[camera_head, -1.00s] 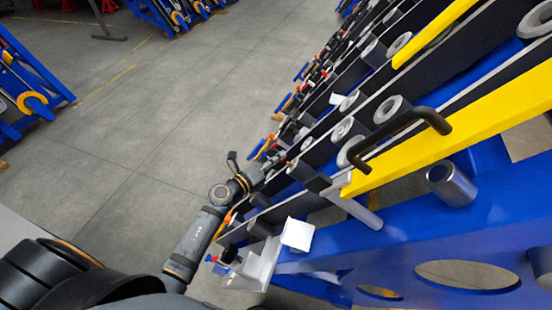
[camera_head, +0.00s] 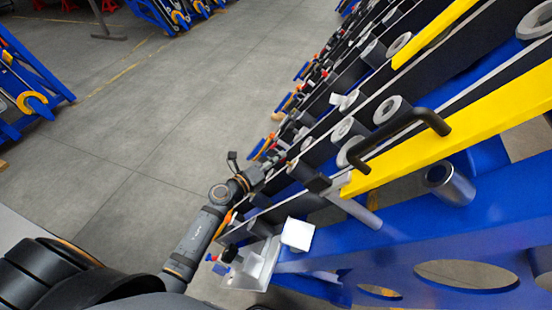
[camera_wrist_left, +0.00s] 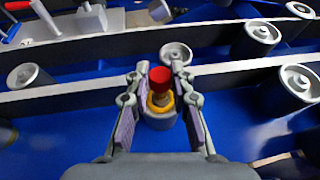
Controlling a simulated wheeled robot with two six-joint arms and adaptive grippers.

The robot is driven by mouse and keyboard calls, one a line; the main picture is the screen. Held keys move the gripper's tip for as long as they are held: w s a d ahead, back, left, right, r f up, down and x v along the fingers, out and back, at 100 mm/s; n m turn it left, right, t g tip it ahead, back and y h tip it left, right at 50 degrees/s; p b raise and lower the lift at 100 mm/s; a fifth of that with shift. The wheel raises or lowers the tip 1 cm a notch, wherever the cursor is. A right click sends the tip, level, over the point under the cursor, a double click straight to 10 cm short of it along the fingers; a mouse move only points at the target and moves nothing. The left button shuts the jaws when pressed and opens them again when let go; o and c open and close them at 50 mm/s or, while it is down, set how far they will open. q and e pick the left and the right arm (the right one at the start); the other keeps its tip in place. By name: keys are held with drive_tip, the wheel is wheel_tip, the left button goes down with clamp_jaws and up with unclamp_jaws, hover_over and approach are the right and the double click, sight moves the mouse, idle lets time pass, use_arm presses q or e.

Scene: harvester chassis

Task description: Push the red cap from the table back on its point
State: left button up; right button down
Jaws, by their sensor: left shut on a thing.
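The red cap (camera_wrist_left: 160,77) shows in the left wrist view, on a brass-coloured stem with a yellow collar, between the fingers of my left gripper (camera_wrist_left: 162,84). A grey cylindrical boss lies directly below or behind the collar; I cannot tell whether the cap's piece touches it. The gripper is shut on the red cap's piece, one finger on each side. In the head view my left gripper (camera_head: 279,163) reaches in among the chassis beams, and the cap is too small to make out there. My right gripper is not in view.
The blue chassis (camera_head: 400,250) has long dark beams with several grey rollers. A black handle (camera_head: 400,130) and a yellow beam (camera_head: 450,140) lie right of my arm. A grey tray (camera_head: 252,268) and a white block (camera_head: 298,234) sit near the front.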

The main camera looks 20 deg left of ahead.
use_arm(q)
drive_tip(key=shift+d+f, duration=0.6)
drive_tip(key=shift+d, duration=0.35)
drive_tip(key=o, duration=0.8)
drive_tip(key=shift+s, duration=0.15)
drive_tip(key=v, duration=1.1)
drive_tip(key=shift+s+a, duration=0.2)
drive_tip(key=shift+s, duration=0.1)
